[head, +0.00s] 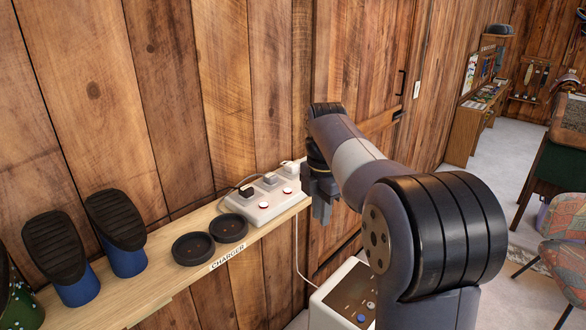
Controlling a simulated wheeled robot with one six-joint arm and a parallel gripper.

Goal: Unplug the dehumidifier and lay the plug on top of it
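A white power strip (262,207) lies on the wooden shelf, with a black plug (246,192), a grey plug (270,179) and a white plug (291,168) seated in it. A thin white cord (297,250) hangs past the shelf's right end towards a white box-like unit (322,312), apparently the dehumidifier, which stands below with a dark top panel and buttons. My arm covers part of the unit. My gripper (321,208) points down just right of the strip's far end, beside the white plug. Its finger gap is not clear, and no held object shows.
The shelf (205,265) also carries two round black charger cups (193,248) and two blue items with black tops (120,243). The plank wall is close behind. A chair (566,245) and a workbench (468,125) stand farther right, with open floor between.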

